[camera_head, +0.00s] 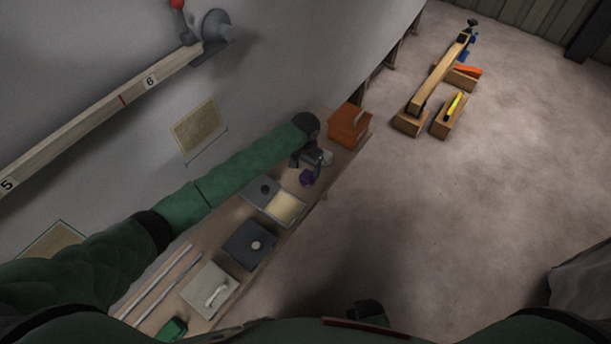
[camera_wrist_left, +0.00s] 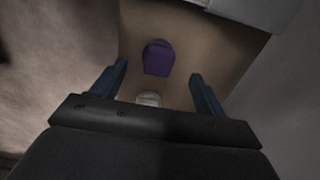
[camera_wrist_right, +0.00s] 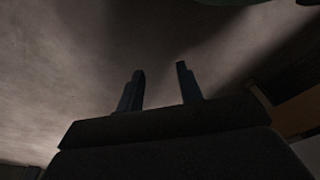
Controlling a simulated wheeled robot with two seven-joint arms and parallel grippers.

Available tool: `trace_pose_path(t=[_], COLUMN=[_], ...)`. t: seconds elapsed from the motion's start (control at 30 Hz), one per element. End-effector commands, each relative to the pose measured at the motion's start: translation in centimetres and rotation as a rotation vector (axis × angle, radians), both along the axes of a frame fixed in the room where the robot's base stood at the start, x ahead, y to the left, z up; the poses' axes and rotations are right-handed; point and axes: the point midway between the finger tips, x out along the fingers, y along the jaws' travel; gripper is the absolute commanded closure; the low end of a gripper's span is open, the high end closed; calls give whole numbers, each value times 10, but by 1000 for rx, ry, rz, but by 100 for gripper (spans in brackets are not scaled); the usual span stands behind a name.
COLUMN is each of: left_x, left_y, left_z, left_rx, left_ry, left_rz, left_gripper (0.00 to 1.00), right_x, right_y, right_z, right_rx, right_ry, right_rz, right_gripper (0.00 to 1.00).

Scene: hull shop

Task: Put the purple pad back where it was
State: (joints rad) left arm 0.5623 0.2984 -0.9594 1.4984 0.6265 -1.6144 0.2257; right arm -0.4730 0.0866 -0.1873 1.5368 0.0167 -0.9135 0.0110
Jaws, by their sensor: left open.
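The purple pad (camera_head: 307,178) lies on the narrow wooden shelf, just beside my left gripper (camera_head: 312,163). In the left wrist view the purple pad (camera_wrist_left: 158,58) sits ahead of and between the two spread fingers of my left gripper (camera_wrist_left: 159,72), with nothing held. A small whitish object (camera_wrist_left: 149,98) lies nearer to the gripper; it also shows in the head view (camera_head: 327,157). My right gripper (camera_wrist_right: 160,69) has its fingers apart and empty, over plain floor in the right wrist view.
The shelf (camera_head: 283,236) also bears an orange-brown box (camera_head: 348,126), an open case with a pale yellow inside (camera_head: 284,207), a dark square block with a knob (camera_head: 249,245), a pale float with a handle (camera_head: 210,291) and thin rods. Wooden blocks (camera_head: 408,123) stand on open floor.

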Motion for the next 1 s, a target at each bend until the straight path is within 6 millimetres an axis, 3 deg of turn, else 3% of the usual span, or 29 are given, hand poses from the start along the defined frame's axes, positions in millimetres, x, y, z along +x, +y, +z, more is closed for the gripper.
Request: trace_pose_path(t=[0.2, 0.4, 1.0], left_x=[1, 1, 1], left_y=[0, 0, 0], left_z=[34, 49, 51], left_rx=[-2, -1, 0], left_ry=[-2, -1, 0], left_rz=[-1, 0, 0], left_gripper=[27, 27, 27], right_x=[3, 3, 2], right_y=[6, 7, 7], right_z=[23, 34, 36], right_rx=[7, 9, 9], right_ry=[13, 20, 23], right_rz=[-3, -5, -5], right_gripper=[64, 64, 64])
